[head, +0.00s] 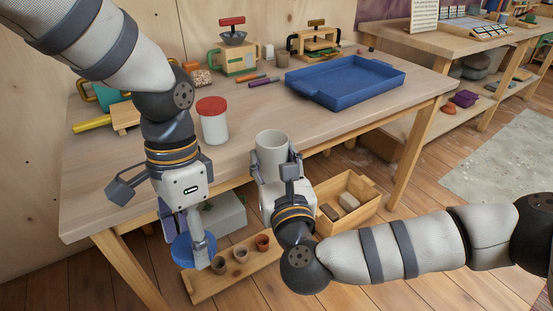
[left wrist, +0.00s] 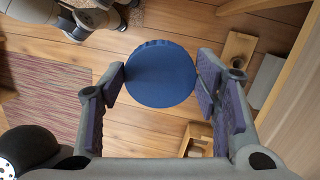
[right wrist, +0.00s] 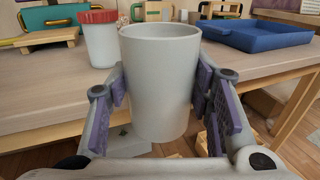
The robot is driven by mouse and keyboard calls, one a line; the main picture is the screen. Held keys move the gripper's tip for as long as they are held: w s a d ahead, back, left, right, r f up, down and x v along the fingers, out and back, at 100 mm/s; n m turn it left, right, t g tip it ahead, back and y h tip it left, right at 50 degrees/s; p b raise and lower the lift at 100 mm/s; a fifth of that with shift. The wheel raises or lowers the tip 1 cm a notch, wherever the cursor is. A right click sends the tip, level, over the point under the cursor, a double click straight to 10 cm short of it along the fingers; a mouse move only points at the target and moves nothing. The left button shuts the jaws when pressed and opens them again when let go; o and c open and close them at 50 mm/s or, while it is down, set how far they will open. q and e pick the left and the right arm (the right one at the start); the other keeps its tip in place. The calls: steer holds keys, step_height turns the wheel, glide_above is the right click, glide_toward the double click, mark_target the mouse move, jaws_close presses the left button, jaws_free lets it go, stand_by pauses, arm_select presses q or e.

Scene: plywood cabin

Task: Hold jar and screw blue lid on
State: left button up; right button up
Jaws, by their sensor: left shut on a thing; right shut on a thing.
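The jar (head: 272,150) is a plain pale grey cup shape, open at the top and upright. My right gripper (head: 276,172) is shut on it and holds it in front of the table's edge; the jar (right wrist: 160,85) fills the middle of the right wrist view between the purple pads. The blue lid (head: 193,250) is a round disc. My left gripper (head: 186,232) is shut on it, pointing down, left of the jar and lower than it. In the left wrist view the blue lid (left wrist: 161,75) shows flat between the fingertips. The lid and jar are apart.
A white jar with a red lid (head: 213,121) stands on the wooden table (head: 130,180) near my left arm. A blue tray (head: 345,82) lies farther back. Small pots (head: 241,253) and a wooden crate (head: 345,190) sit below. The table's front middle is clear.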

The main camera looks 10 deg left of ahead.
arm_select(q)
steer(key=shift+s+d, duration=0.15)
steer(key=shift+s, duration=0.1)
arm_select(e)
steer(key=shift+s, duration=0.25)
arm_select(q)
steer(key=shift+f, duration=0.1)
steer(key=shift+w, duration=0.1)
arm_select(e)
steer(key=shift+w, duration=0.1)
